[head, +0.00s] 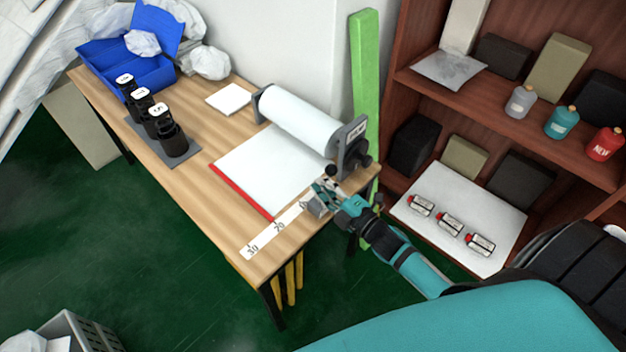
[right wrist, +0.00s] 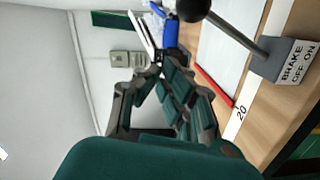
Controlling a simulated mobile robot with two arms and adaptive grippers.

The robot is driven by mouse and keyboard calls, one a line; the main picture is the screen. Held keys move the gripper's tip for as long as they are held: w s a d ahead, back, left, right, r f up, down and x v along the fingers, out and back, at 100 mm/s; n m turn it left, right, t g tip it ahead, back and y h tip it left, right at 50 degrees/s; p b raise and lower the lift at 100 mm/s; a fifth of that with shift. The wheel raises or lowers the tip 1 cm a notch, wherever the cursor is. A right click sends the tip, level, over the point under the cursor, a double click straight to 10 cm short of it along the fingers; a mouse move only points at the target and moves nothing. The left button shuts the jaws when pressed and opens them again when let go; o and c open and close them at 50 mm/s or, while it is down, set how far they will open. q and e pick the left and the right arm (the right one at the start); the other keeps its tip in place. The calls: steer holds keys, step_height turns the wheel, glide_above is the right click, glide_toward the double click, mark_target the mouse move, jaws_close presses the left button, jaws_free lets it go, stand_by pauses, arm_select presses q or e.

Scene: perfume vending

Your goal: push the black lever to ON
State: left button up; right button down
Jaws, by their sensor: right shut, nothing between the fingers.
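The black lever shows in the right wrist view as a black ball knob (right wrist: 195,8) on a grey shaft. It rises from a grey block (right wrist: 288,62) marked BRAKE, OFF and ON. Which mark it leans to, I cannot tell clearly. In the head view the block is mostly hidden behind my right gripper (head: 322,192) at the table's right front corner. My right gripper is shut and empty. In the right wrist view its fingers (right wrist: 160,72) are left of and below the lever, with the knob apart from them. My left gripper is not in view.
A paper roll (head: 298,118) in a dark stand and a white sheet (head: 268,170) with a red edge lie behind. A numbered strip (head: 265,237) runs along the table (head: 205,180). Black bottles and a blue bin (head: 150,72) stand left; a shelf (head: 480,85) stands right.

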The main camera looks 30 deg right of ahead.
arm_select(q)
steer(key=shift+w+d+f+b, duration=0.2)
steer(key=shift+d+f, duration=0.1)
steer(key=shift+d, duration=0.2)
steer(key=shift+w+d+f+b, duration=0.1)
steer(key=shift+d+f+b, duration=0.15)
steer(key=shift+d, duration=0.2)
arm_select(e)
steer(key=v, duration=0.5)
steer(key=shift+s+r, duration=0.1)
steer(key=shift+s, duration=0.1)
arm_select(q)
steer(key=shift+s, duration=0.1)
